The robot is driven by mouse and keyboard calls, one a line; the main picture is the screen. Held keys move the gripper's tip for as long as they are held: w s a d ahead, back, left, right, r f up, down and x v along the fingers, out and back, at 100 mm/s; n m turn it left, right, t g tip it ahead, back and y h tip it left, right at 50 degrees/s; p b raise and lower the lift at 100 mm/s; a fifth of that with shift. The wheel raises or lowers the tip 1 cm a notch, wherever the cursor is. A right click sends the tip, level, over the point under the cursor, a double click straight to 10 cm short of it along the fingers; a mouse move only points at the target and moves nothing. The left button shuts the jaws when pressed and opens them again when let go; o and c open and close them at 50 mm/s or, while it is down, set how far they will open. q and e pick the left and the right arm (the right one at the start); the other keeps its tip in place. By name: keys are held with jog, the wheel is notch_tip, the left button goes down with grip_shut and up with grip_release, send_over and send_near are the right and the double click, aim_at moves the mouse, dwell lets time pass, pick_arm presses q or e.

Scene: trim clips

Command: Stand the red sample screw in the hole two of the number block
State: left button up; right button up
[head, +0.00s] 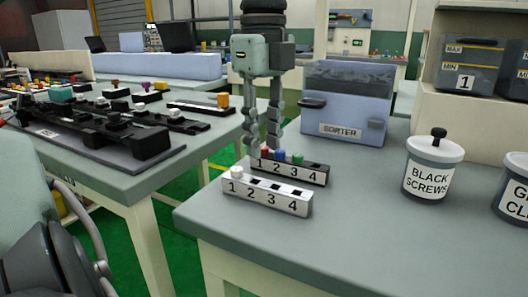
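The red sample screw (265,153) shows at the left end of the dark number block (315,176), by hole one. A blue screw (280,155) and a green screw (298,159) are to its right in that block. In front lies the white number block (267,198), marked 1 to 4. A white screw (237,172) stands in its hole one; holes two, three and four look empty. My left gripper (264,151) points down, its fingertips at the red screw and partly covering it. I cannot tell if they are shut on it. My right gripper is not in view.
A blue-grey sorter box (345,108) stands behind the blocks. A black screws jar (432,168) is to the right, with another jar (513,190) at the edge. The grey table (370,225) is clear in front. A second table (135,182) with parts is left, across a gap.

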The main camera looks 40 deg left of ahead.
aim_at(264, 147)
pick_arm(q)
grip_shut()
jog(key=shift+r, duration=0.15)
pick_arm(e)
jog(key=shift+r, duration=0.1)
pick_arm(q)
jog(key=shift+r+p, duration=1.8)
jog(key=shift+r, duration=0.55)
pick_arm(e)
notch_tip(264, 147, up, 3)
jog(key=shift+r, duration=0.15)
